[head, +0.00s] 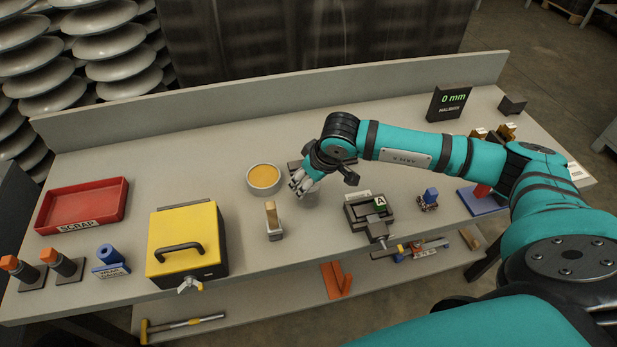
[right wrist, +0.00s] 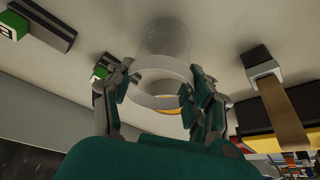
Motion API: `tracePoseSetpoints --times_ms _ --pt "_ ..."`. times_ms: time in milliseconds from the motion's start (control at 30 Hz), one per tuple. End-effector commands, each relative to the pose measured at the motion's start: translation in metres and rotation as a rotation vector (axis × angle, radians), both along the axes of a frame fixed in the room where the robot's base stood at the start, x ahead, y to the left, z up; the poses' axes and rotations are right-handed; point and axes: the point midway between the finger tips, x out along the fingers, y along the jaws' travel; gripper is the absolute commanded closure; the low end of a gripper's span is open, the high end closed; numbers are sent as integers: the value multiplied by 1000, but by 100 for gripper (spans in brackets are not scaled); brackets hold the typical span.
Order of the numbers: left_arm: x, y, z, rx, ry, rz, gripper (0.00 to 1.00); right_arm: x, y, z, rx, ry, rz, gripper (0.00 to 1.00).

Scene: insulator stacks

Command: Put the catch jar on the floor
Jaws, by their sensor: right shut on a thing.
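The catch jar (right wrist: 163,42) is a clear glass cylinder with a pale ring-like rim, seen in the right wrist view. My right gripper (right wrist: 160,88) is shut on it, with one finger on each side near the rim. In the head view my right gripper (head: 301,184) is over the middle of the bench, and the jar is only a faint clear shape beside the fingers. I cannot tell whether the jar touches the bench top. The grey floor (head: 556,75) shows beyond the bench at the right. My left gripper is not in view.
On the bench (head: 330,262) stand a bowl of yellow material (head: 263,179), a brush (head: 273,220), a vice (head: 371,212), a yellow-lidded box (head: 186,236) and a red scrap tray (head: 84,206). A raised back wall edges the bench. A lower shelf (head: 262,308) holds tools.

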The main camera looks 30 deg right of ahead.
Motion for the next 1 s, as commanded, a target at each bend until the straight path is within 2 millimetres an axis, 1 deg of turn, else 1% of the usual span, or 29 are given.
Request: tracePoseSetpoints --times_ms 100,267,300,433,467,700,833,867,967,1000 --pt "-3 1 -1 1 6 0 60 0 0 0 0 -1 0 82" --pt "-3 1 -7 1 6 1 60 0 0 -4 0 -1 0 82" --pt "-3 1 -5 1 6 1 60 0 0 -3 0 0 -1 43" --pt "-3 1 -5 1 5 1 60 0 0 -2 0 0 -1 26" --pt "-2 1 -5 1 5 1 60 0 0 -2 0 0 -1 23" --pt "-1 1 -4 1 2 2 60 0 0 -2 0 0 -1 23" --pt "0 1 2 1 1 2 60 0 0 4 1 -1 -1 23" --pt "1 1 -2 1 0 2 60 -1 -1 5 1 -2 0 23" --pt "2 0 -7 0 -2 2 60 -7 -3 20 0 -5 1 23" --pt "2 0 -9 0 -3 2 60 -10 -4 28 -1 -6 1 23"
